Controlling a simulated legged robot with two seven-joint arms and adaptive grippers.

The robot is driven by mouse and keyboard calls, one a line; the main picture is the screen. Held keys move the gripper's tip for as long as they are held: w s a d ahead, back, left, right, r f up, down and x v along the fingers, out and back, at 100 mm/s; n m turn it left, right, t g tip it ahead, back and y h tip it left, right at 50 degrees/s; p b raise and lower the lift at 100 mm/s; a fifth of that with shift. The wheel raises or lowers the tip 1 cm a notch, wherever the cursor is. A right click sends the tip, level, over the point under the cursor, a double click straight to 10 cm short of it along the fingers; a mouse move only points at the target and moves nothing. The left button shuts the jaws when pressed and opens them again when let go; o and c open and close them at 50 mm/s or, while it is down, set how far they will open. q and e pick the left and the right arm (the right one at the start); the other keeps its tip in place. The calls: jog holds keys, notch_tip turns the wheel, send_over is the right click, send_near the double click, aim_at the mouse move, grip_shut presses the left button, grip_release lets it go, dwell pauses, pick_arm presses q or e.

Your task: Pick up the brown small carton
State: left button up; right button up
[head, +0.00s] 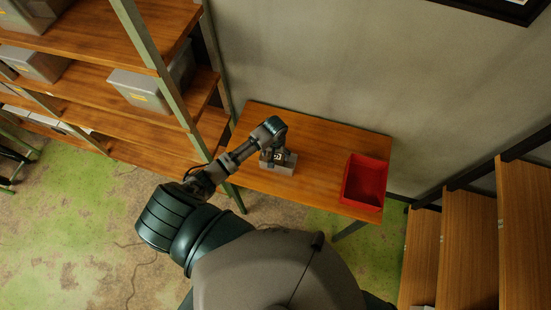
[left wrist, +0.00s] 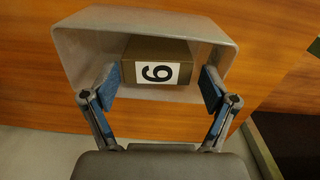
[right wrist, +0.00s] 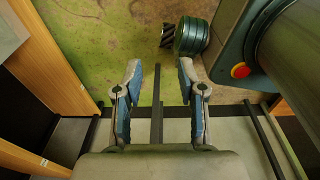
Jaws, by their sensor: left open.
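The brown small carton (left wrist: 158,52) has a white label with a black digit that looks like a 6 or 9. It sits inside a grey bin (left wrist: 85,40) on the wooden table. In the left wrist view my left gripper (left wrist: 159,82) is open, with one blue-padded finger at each side of the carton and a gap at both sides. In the head view the left arm reaches over the grey bin (head: 288,166) and partly hides it and the carton. My right gripper (right wrist: 160,68) is open and empty, above the floor, away from the table.
A red bin (head: 365,182) stands at the right end of the wooden table (head: 315,150). A shelf rack (head: 110,60) with grey boxes is at the left. Wooden steps or shelves (head: 470,245) stand at the right. The table between the two bins is clear.

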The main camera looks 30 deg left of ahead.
pick_arm(q)
notch_tip(320, 180, down, 2)
jog(key=shift+f, duration=0.15)
jog(key=shift+d, duration=0.2)
jog(key=c, duration=0.9)
